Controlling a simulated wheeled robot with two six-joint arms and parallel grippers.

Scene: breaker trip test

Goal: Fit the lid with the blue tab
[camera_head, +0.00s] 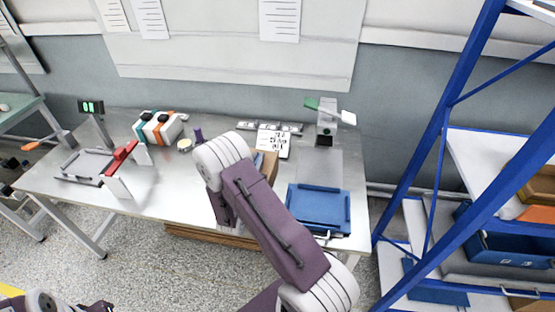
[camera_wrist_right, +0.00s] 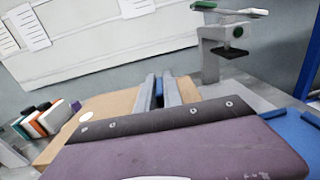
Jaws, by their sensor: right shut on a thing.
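In the right wrist view my right gripper (camera_wrist_right: 164,92) is shut on a small blue tab (camera_wrist_right: 159,88) between its two grey fingers. A flat tan surface (camera_wrist_right: 104,112) with a white oval lies around and beyond the fingers; I cannot tell whether the tab is joined to it. In the head view a tan piece (camera_head: 270,163) shows beside my right arm, which hides the right gripper there. Only parts of my left arm show at the bottom left of the head view; its gripper does not show.
A blue tray (camera_head: 319,207) lies at the table's front right. A grey stand with a green part (camera_head: 326,125) is at the back right. Blue shelving (camera_head: 440,130) rises at right.

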